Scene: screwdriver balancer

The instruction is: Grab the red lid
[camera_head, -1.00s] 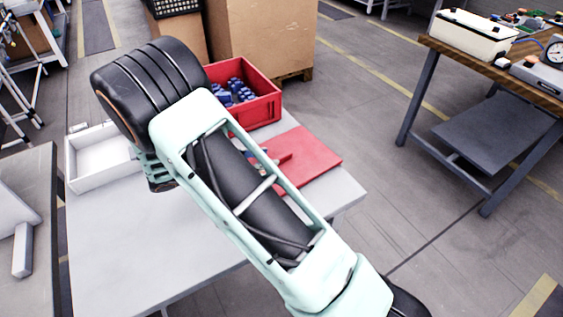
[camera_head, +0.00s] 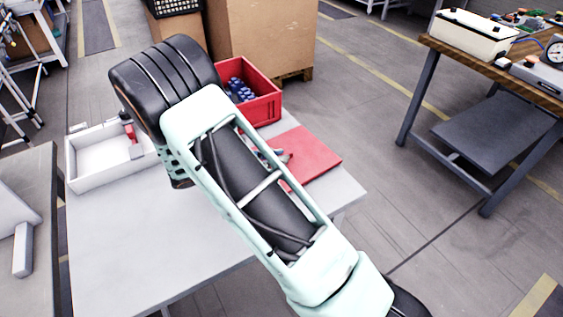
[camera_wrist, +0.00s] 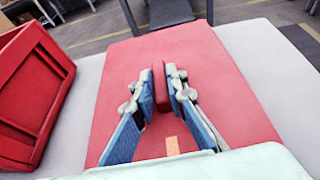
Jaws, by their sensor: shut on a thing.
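The red lid (camera_head: 318,158) is a flat red panel lying on the light grey table, right of my forearm in the head view. It fills the middle of the wrist view (camera_wrist: 235,110). A raised red handle (camera_wrist: 160,82) stands on it. My gripper (camera_wrist: 168,88) has its two blue-padded fingers on either side of this handle, shut on it. In the head view my arm covers the lid's left part and most of my gripper. A small tan patch (camera_wrist: 172,145) shows on the lid between the fingers.
A red crate (camera_head: 262,108) with blue parts stands behind the lid; its side also shows in the wrist view (camera_wrist: 60,65). A white box (camera_head: 85,181) holding a red-and-white item (camera_head: 130,136) sits at the left. The table's front is clear (camera_head: 130,250).

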